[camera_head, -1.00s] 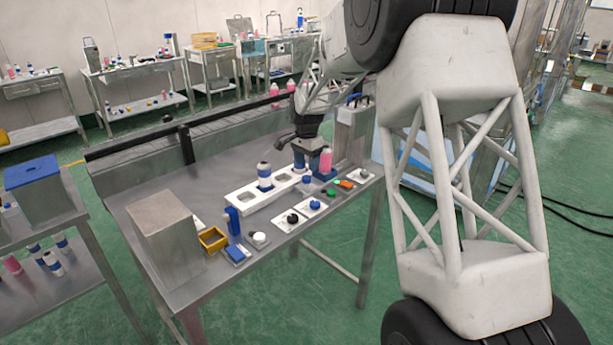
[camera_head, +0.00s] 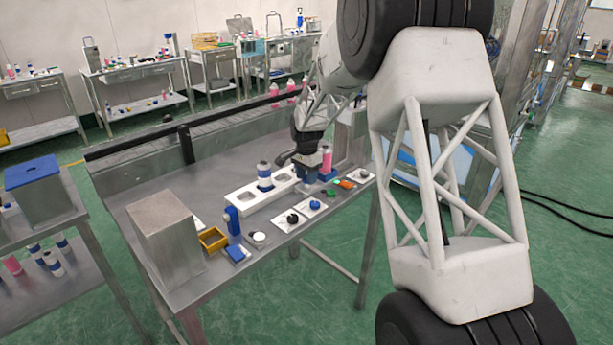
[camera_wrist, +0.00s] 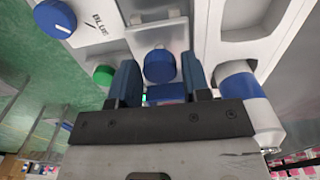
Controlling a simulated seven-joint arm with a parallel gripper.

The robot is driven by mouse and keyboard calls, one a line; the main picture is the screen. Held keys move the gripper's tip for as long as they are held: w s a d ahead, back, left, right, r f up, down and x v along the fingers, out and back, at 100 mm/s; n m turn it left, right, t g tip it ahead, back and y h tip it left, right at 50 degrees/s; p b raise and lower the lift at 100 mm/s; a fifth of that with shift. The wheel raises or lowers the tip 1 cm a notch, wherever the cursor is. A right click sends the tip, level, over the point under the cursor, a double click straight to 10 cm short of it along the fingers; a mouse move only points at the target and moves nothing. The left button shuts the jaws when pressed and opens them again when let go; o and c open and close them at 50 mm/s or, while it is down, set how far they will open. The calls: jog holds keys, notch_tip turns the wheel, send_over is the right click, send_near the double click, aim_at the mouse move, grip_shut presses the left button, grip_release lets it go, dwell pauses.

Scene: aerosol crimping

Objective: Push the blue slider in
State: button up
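My gripper (camera_head: 308,174) is low at the right end of the bench, just left of an upright pink bottle (camera_head: 326,160). In the wrist view my gripper (camera_wrist: 160,80) has its two dark blue fingers apart. A round blue part (camera_wrist: 160,66) and a blue block (camera_wrist: 166,92) show between them. One of these may be the blue slider, but I cannot tell which, nor whether a finger touches it. A blue-and-white bottle (camera_wrist: 238,82) stands close beside the right finger. The fingertips are mostly hidden in the head view.
A white rack (camera_head: 246,196) holds a blue-and-white bottle (camera_head: 264,176). Along the front edge are a blue knob (camera_head: 314,205), a black knob (camera_head: 292,218), a yellow bin (camera_head: 213,239) and a steel box (camera_head: 165,238). A blue knob marked BLUE (camera_wrist: 55,17) shows in the wrist view.

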grip_shut()
jog(key=shift+w+d+r, duration=0.1)
jog(key=shift+w+d, duration=4.25)
jog(key=shift+w, duration=0.1)
jog(key=shift+o, duration=1.7)
grip_release()
notch_tip(320, 180, up, 8)
